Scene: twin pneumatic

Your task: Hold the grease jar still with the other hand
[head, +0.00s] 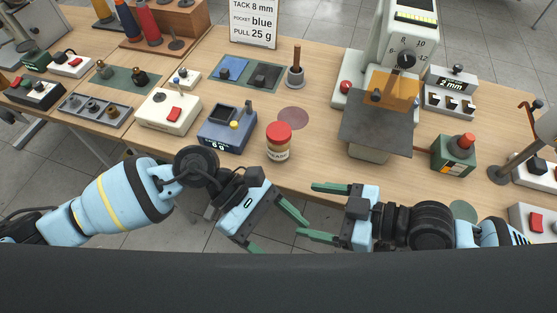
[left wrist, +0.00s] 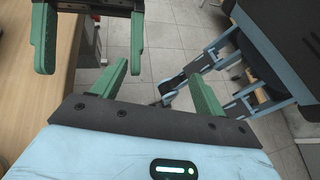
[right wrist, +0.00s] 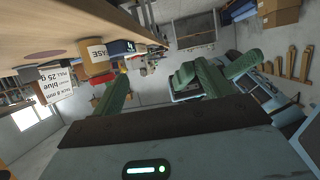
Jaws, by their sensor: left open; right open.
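The grease jar (head: 279,142) is a small cream jar with a red lid and a label. It stands upright near the front edge of the table in the head view. The right wrist view shows part of the jar, with its label (right wrist: 97,56), at the upper left. My left gripper (head: 280,232) is open and empty, below the jar in the head view and off the table's front edge. My right gripper (head: 308,210) is open and empty, just to its right. Their green fingers face each other closely. Neither gripper touches the jar.
A blue device (head: 227,127) stands just left of the jar. A reddish round mark (head: 293,118) lies behind it. A large press-like machine with a grey plate (head: 375,135) is to the right, and a green box with a red knob (head: 455,153) beyond.

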